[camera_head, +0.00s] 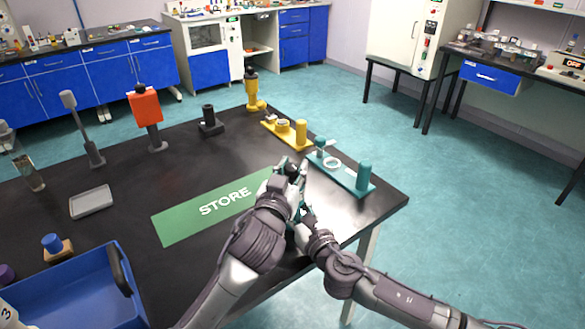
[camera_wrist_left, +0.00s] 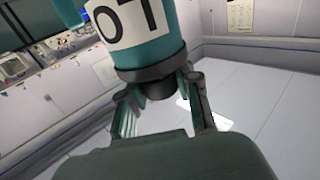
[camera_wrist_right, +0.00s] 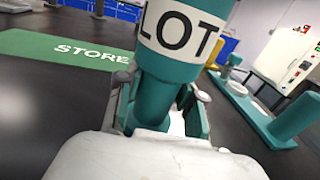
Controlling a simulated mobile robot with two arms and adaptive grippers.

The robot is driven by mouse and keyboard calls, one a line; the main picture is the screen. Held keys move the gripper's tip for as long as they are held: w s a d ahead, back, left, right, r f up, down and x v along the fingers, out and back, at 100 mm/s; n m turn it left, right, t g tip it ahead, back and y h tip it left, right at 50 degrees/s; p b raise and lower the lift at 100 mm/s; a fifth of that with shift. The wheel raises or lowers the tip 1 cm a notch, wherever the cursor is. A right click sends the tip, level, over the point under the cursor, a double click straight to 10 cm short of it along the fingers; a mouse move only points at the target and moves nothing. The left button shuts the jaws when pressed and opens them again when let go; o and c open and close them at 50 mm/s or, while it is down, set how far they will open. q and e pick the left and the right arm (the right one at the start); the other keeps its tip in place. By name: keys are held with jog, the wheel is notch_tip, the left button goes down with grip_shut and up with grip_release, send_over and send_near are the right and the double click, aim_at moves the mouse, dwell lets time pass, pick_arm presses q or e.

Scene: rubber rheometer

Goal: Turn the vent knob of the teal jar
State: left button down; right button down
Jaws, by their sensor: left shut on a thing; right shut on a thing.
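The teal jar shows in the right wrist view (camera_wrist_right: 185,35) with a white label reading LOT and a narrower teal lower part. My right gripper (camera_wrist_right: 158,105) is shut around that narrower part. In the left wrist view the jar (camera_wrist_left: 150,50) appears inverted, with its dark vent knob (camera_wrist_left: 160,88) at the end. My left gripper (camera_wrist_left: 165,85) is shut on the knob, one finger on each side. In the head view my left gripper (camera_head: 291,172) is above my right gripper (camera_head: 303,215), and together they hide most of the jar.
A teal stand (camera_head: 350,181) with a ring and post is just right of the grippers. A yellow stand (camera_head: 285,134) lies behind. The green STORE mat (camera_head: 180,225) is left, bare. A blue crate (camera_head: 85,290) is front left. The table's right edge is close.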

pick_arm(q)
jog(key=c, duration=0.8)
grip_release()
jog(key=shift+o, duration=0.2)
jog(key=shift+s, duration=0.1)
jog(key=v, duration=1.1)
jog(key=shift+s+a, duration=0.25)
jog(key=shift+s, duration=0.1)
